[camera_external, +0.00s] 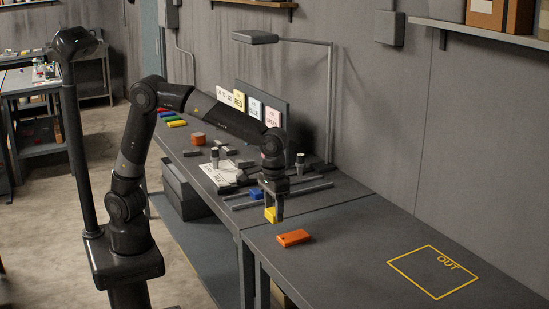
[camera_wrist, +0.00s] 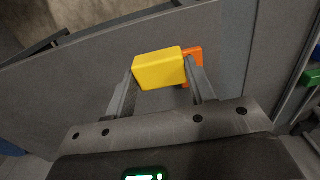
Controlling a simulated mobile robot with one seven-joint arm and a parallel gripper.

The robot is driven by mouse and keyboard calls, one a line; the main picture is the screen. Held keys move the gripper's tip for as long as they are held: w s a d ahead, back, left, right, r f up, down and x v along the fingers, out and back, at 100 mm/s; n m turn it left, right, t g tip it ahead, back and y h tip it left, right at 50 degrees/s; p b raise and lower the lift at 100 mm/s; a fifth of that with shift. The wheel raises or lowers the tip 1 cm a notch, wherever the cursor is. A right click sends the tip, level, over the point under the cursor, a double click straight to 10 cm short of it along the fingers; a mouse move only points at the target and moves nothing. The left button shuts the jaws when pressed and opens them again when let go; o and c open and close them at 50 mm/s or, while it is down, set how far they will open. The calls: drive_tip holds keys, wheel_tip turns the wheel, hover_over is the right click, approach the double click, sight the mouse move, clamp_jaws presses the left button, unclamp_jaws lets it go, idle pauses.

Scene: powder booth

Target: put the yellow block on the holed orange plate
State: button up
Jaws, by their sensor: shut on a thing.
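My gripper (camera_external: 273,213) is shut on the yellow block (camera_external: 270,214) and holds it above the bench, near the seam between two bench tops. In the wrist view the yellow block (camera_wrist: 159,69) sits between the two fingers of my gripper (camera_wrist: 160,80). The orange plate (camera_external: 293,238) lies flat on the near bench top, just to the right of and below the held block in the external view. In the wrist view the orange plate (camera_wrist: 193,56) is mostly hidden behind the block.
A blue block (camera_external: 257,194) lies on the far bench top behind my gripper, near grey bars and small cylinders. A lamp (camera_external: 330,100) stands at the back. A yellow OUT square (camera_external: 432,272) marks the right bench top, which is otherwise clear around the orange plate.

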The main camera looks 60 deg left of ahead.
drive_tip(key=w+a+f, duration=0.1)
drive_tip(key=w+f, duration=0.1)
drive_tip(key=w, duration=0.1)
drive_tip(key=w+a+f, duration=0.2)
drive_tip(key=w, duration=0.1)
drive_tip(key=w+a+f, duration=0.2)
drive_tip(key=w+f, duration=0.1)
drive_tip(key=w, duration=0.1)
drive_tip(key=shift+f, duration=1.95)
drive_tip(key=shift+f, duration=0.1)
drive_tip(key=o, duration=1)
